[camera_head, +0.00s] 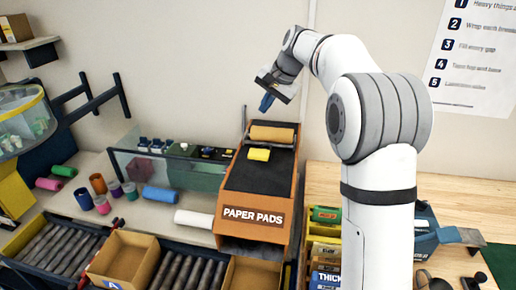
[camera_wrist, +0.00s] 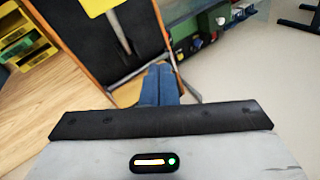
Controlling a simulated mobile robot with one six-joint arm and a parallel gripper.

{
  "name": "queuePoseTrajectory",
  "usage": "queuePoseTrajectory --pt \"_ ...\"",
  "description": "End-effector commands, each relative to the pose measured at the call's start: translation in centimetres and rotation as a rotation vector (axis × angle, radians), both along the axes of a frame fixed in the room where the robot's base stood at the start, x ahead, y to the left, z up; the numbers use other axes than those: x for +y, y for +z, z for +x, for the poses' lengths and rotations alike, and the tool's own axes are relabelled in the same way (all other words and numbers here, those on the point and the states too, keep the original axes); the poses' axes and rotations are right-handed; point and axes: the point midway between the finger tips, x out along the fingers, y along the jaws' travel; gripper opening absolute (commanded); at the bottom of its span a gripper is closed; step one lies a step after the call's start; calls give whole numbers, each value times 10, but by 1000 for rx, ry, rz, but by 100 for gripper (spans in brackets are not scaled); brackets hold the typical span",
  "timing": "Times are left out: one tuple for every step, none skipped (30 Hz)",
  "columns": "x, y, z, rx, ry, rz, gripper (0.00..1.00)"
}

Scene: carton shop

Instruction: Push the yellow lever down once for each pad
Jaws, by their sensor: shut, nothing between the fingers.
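The paper pad dispenser (camera_head: 224,228) has orange sides, a black sloping top and a PAPER PADS label. A brown paper roll (camera_head: 272,134) sits at its back. The yellow lever (camera_head: 258,154) has a flat yellow head, which lies low over the black slope in front of the roll. In the wrist view the lever's head (camera_wrist: 98,5) is cut by the top edge, with a grey stem below it. My gripper (camera_head: 266,103) has blue fingers, shut and empty, above the back of the dispenser and apart from the lever. The fingers (camera_wrist: 160,84) also show in the wrist view. I see no loose pad.
A glass-fronted bench unit (camera_head: 180,168) stands left of the dispenser. Coloured rolls and a white roll (camera_head: 193,219) lie nearby. An open carton (camera_head: 125,262) sits on the roller conveyor (camera_head: 48,248) at front left. The wooden bench (camera_head: 322,182) is to the right.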

Motion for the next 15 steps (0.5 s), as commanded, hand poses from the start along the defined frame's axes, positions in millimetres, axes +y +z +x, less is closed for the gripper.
queuePoseTrajectory --pt "1 -6 -1 0 1 0 0" --pt "1 -8 -2 0 1 0 0" --pt "2 -12 -4 0 2 0 0" --pt "2 -15 -5 0 2 0 0" --pt "2 -18 -6 0 2 0 0" --pt "3 -23 -9 0 2 0 0" --pt "3 -26 -10 0 3 0 0" --pt "4 -30 -12 0 3 0 0" --pt "4 -34 -14 0 3 0 0" --pt "4 -37 -16 0 3 0 0" --pt "5 -40 -17 0 3 0 0" --pt "5 -44 -19 0 3 0 0" --pt "6 -47 -21 0 3 0 0" --pt "6 -50 -23 -1 3 -1 0" --pt "6 -53 -25 -1 3 -1 0"
